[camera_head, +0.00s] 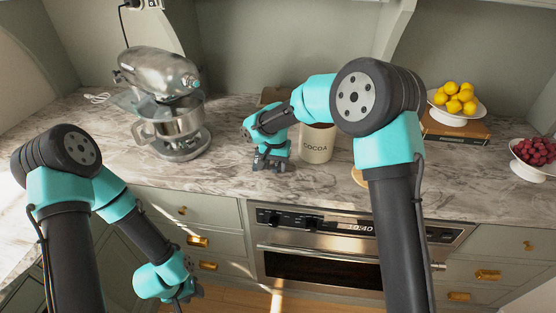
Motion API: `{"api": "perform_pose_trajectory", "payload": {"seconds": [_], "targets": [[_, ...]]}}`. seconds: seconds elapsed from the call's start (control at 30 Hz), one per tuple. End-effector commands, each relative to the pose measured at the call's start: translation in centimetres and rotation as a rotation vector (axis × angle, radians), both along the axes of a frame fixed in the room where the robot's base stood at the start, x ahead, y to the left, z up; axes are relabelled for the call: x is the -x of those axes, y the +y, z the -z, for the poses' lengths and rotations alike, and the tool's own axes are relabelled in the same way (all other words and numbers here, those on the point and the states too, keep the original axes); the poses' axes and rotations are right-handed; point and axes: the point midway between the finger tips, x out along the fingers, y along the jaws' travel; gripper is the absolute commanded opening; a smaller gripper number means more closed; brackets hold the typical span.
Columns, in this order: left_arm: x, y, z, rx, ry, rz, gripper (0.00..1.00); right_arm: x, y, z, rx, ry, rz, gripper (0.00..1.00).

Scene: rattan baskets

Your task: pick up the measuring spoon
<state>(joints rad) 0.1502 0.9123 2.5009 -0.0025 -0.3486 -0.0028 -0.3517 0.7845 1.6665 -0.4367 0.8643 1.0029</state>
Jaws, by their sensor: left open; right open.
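I cannot make out the measuring spoon; it may be hidden behind my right arm or gripper. My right gripper (270,163) is open and points down over the marble counter, just left of the white cocoa canister (317,150). Whether anything lies between its fingers is too small to tell. My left gripper (187,294) is open and hangs low in front of the drawers, below the counter edge.
A steel stand mixer (168,110) stands on the left of the counter (220,177). A yellow fruit bowl (455,117) on books (455,133) and a red fruit bowl (533,170) stand at right. A round wooden piece (359,177) is partly hidden by my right arm. An oven (320,265) is below.

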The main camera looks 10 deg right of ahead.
Motion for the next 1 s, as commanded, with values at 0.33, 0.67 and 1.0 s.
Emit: {"api": "perform_pose_trajectory", "payload": {"seconds": [0.33,0.67,1.0], "targets": [[0.00,0.00,0.00,0.000,0.000,0.000,0.43,0.00,0.00,-0.03,0.000,0.000,0.000,0.28],[0.00,0.00,0.00,0.000,0.000,0.000,0.43,0.00,0.00,-0.03,0.000,0.000,0.000,0.00],[0.00,0.00,0.00,0.000,0.000,0.000,0.43,-0.01,0.01,-0.29,-0.001,-0.001,0.000,0.00]]}}
